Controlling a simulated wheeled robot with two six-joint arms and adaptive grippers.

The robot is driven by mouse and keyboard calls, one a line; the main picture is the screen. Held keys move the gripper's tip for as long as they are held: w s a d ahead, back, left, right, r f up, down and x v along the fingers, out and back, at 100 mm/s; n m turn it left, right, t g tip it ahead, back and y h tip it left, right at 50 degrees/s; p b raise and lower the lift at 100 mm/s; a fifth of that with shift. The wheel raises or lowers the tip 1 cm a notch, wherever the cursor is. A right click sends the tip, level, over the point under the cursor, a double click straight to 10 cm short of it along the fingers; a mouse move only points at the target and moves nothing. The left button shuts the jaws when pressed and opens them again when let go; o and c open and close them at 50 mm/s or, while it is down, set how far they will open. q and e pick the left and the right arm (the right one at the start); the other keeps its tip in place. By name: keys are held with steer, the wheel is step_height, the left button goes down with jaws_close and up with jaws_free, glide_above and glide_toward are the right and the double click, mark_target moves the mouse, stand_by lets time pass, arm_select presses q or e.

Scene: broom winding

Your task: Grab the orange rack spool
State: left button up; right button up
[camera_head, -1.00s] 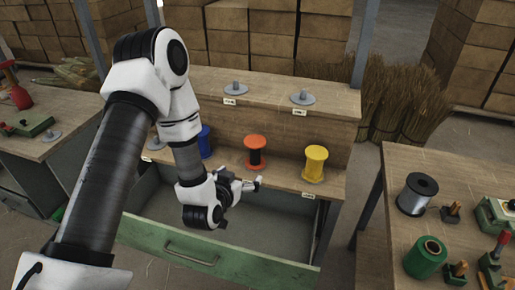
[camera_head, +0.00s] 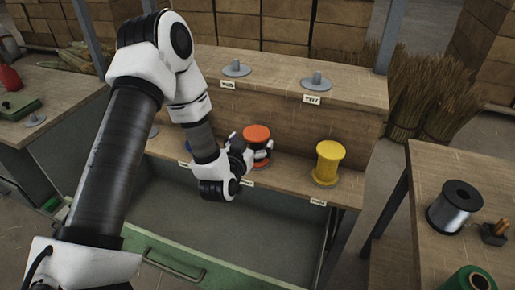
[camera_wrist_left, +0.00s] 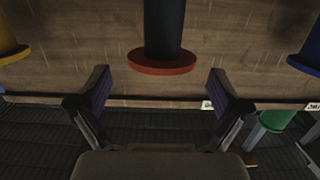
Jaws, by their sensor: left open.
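The orange spool (camera_head: 257,134) stands upright on the lower shelf of the wooden rack, with an orange top flange and a dark winding. My left gripper (camera_head: 255,156) is in front of it and covers part of it. In the left wrist view the spool's dark core and red-orange flange (camera_wrist_left: 162,63) lie ahead, centred between the two open fingers (camera_wrist_left: 162,88). The fingertips appear just short of the flange, and nothing is held. My right gripper is not in view.
A yellow spool (camera_head: 328,163) stands to the right on the same shelf. A blue spool (camera_head: 190,139) is mostly hidden behind my left arm. Below is an open green drawer (camera_head: 170,262). A side table (camera_head: 420,190) at right holds a grey wire spool (camera_head: 455,206) and a green spool (camera_head: 468,280).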

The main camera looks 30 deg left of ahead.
mark_target(258, 130)
arm_select(q)
steer(key=shift+w+a+r, duration=0.1)
steer(key=shift+w+a, duration=0.05)
steer(key=shift+w, duration=0.3)
steer(key=x, duration=0.2)
steer(key=p+x, duration=0.1)
steer(key=x, duration=0.1)
steer(key=shift+a+f, duration=0.1)
steer(key=shift+f, duration=0.25)
steer(key=shift+s+r, duration=0.15)
steer(key=shift+s, duration=0.05)
steer(key=c, duration=1.2)
